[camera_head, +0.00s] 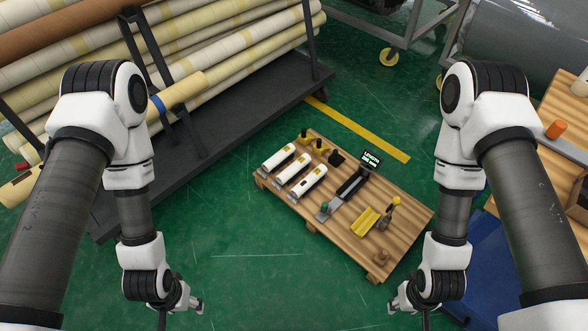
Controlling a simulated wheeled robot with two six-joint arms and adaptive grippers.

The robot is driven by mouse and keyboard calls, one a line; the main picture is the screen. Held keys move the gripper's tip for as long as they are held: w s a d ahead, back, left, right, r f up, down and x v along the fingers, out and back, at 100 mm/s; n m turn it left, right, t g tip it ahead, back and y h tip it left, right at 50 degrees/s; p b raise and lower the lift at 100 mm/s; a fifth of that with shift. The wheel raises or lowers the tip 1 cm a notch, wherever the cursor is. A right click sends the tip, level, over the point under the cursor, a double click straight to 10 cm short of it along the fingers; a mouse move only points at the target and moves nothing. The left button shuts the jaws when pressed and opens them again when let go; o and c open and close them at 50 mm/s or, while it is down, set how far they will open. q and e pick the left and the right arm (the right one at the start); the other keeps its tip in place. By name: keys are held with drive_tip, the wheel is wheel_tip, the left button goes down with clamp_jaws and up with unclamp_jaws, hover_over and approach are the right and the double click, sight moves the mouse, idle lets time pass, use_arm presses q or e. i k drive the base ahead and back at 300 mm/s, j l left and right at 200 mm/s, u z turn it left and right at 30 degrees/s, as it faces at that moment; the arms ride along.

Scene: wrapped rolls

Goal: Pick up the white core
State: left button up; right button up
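Three white cylinders (308,184) with yellow and dark markings lie side by side on the left part of a wooden slatted table (411,217). I cannot tell which of them is the white core. My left gripper (192,306) hangs at the lower left, apart from the table and over the green floor. My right gripper (400,307) hangs at the lower right, below the table's front corner in the picture and apart from the cylinders. Both grippers are small and partly hidden by my wrists, so their opening is unclear. Neither visibly holds anything.
The table also bears a device with a lit display (372,158), a yellow tray (366,221) and small tools. A rack of long wrapped rolls (210,50) stands at the upper left. A blue object (490,265) is at the right. Green floor between my arms is clear.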

sight(301, 162)
drive_tip(key=i+j+z, duration=0.4)
drive_tip(key=i, duration=0.4)
drive_tip(key=i+j+z, duration=0.4)
drive_tip(key=i+j, duration=0.25)
drive_tip(key=i, duration=0.05)
